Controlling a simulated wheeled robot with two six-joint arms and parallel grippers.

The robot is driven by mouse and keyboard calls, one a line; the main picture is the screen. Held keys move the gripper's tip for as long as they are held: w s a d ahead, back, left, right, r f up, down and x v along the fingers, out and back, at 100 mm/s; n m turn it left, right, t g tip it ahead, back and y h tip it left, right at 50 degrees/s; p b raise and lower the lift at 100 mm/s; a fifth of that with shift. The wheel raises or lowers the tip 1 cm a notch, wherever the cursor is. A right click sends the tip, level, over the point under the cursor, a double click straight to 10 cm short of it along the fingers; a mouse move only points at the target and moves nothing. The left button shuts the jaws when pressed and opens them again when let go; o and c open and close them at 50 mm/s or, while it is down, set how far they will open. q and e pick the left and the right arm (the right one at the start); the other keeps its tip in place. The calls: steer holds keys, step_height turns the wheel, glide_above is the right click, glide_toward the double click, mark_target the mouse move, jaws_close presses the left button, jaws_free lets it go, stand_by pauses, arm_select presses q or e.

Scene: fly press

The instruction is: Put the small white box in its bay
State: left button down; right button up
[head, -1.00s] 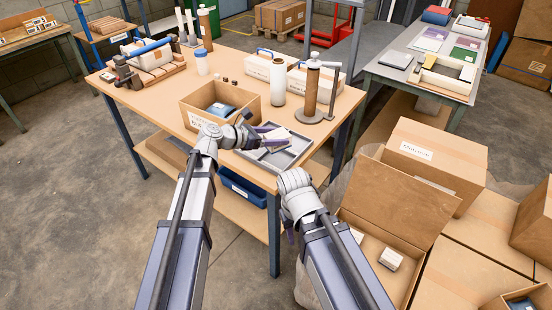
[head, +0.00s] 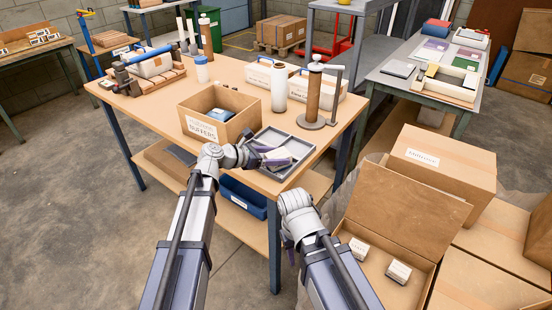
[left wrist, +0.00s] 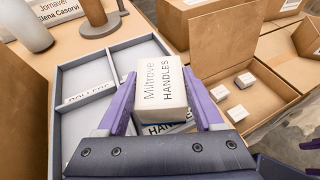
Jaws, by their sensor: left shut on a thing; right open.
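My left gripper (head: 266,156) is shut on a small white box (left wrist: 161,88) lettered "Miltrove HANDLES". The box (head: 277,155) is over the grey divided tray (head: 302,163) at the table's front right corner. In the left wrist view the tray (left wrist: 103,52) shows several bays. One bay has a label reading "ROLLERS" (left wrist: 91,92). A label beginning "HAN" (left wrist: 168,130) shows partly below the held box, and the box and fingers hide much of that bay. I cannot tell whether the box touches the tray. My right gripper (head: 289,243) is open, low beside the table's front edge.
An open carton (head: 410,200) at the right holds small white boxes (head: 399,270). A cardboard box labelled "BUFFERS" (head: 222,117) stands left of the tray. A brown cylinder on a stand (head: 315,95) and a white bottle (head: 279,88) stand behind it. A blue bin (head: 243,194) sits below.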

arm_select(q)
steer(key=shift+f, duration=0.2)
steer(key=shift+c, duration=0.2)
jaws_free()
steer(key=shift+r, duration=0.1)
steer(key=shift+r, duration=0.15)
steer(key=shift+s+a+r, duration=0.15)
steer(key=shift+a+r, duration=0.05)
steer(key=shift+a, duration=0.1)
steer(key=p+v, duration=0.4)
steer(key=v, duration=0.6)
steer(key=shift+a+r, duration=0.1)
steer(key=shift+r, duration=0.05)
steer(key=shift+s+a+r+p, duration=0.1)
steer(key=shift+s+a+p, duration=0.2)
steer(key=shift+a, duration=0.1)
